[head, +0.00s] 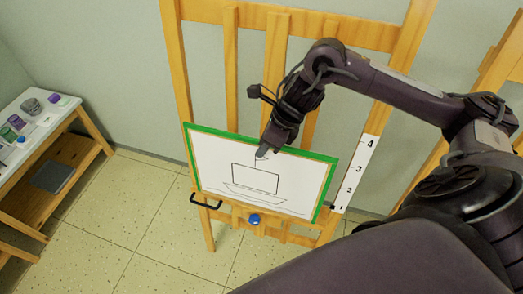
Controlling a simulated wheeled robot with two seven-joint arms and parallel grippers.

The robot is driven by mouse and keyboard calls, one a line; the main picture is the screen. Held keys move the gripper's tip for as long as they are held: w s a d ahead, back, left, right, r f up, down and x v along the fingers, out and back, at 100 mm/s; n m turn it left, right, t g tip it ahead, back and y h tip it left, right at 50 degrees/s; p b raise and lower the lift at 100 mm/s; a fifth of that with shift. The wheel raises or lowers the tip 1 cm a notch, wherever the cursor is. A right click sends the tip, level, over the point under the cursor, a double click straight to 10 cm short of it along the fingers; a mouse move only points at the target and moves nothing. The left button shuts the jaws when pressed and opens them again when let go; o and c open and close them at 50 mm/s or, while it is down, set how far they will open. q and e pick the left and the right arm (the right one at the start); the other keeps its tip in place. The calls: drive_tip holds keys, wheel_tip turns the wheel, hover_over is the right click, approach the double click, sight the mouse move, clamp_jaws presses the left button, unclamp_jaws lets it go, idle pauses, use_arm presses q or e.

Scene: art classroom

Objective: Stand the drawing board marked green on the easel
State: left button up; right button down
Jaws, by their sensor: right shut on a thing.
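The drawing board (215,165) has a green border and a line drawing of a boat on white paper. It is in front of the wooden easel (230,70), leaning back slightly, with its lower edge at the easel's ledge (285,235). I cannot tell whether it rests on the ledge. My right gripper (267,150) is shut on the board near the middle of its upper edge; the fingertips are partly hidden by the gripper body. My left gripper is not in view.
A blue knob (254,219) and a black handle (205,201) are at the ledge. A numbered strip (356,172) stands right of the board. A side table (40,130) with jars is at the left. Another wooden frame (500,70) is at the right. The floor between table and easel is clear.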

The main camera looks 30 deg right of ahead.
drive_tip(key=w+d+f+b, duration=0.3)
drive_tip(key=f, duration=0.1)
drive_tip(key=shift+w+d+f+b, duration=0.15)
drive_tip(key=shift+d+b, duration=0.2)
drive_tip(key=shift+b, duration=0.05)
idle(0.4)
idle(0.5)
drive_tip(key=c, duration=1.1)
unclamp_jaws()
drive_tip(key=shift+f, duration=0.1)
drive_tip(key=shift+r, duration=0.2)
drive_tip(key=shift+w+d+r+p, duration=0.15)
drive_tip(key=shift+r+p, duration=0.65)
drive_tip(key=shift+r, duration=0.4)
drive_tip(key=shift+w+d+r+p, duration=0.1)
drive_tip(key=shift+d+r+p, duration=0.1)
drive_tip(key=shift+r+p, duration=0.8)
drive_tip(key=shift+w+d+r+p, duration=0.15)
drive_tip(key=shift+r+p, duration=0.45)
drive_tip(key=shift+r, duration=0.8)
